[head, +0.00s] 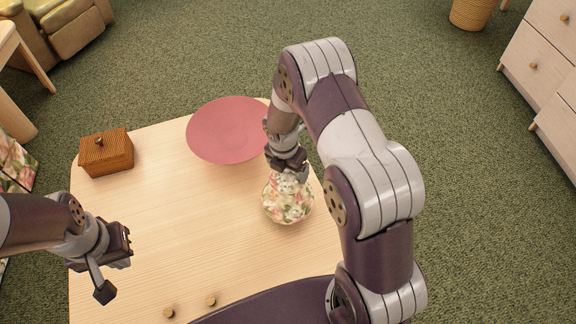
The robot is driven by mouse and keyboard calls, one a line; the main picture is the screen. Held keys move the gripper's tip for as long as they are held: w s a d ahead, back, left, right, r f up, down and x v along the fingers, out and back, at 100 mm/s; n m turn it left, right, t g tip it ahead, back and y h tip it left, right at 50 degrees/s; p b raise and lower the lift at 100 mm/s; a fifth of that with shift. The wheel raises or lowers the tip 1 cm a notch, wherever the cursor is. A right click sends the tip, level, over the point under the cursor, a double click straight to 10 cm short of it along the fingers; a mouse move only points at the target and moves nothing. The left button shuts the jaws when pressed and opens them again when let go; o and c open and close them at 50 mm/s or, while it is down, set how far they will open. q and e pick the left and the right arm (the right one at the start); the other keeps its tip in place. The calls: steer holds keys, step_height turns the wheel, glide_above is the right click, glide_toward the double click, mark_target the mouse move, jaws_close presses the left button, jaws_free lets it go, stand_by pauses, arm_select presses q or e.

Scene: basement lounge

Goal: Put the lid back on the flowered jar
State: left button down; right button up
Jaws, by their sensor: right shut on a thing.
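The flowered jar (288,208), cream with pink and green flowers, stands on the wooden table (200,225) near its right side. My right gripper (287,174) is directly above the jar, pointing down, and is shut on the flowered lid (289,184). The lid is at the jar's mouth, partly hidden by the fingers; I cannot tell whether it is seated or slightly above the rim. My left gripper (117,268) is open and empty over the table's left side.
A pink plate (228,130) lies behind the jar. A brown wooden box (106,153) with a knob sits at the back left. Two small wooden knobs (210,300) show at the front. The table's middle is clear.

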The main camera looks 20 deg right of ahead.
stand_by(0.3)
steer(key=o, duration=1)
steer(key=shift+o, duration=0.2)
steer(key=shift+r, duration=0.1)
step_height(320, 180, up, 7)
steer(key=p, duration=0.8)
jaws_close()
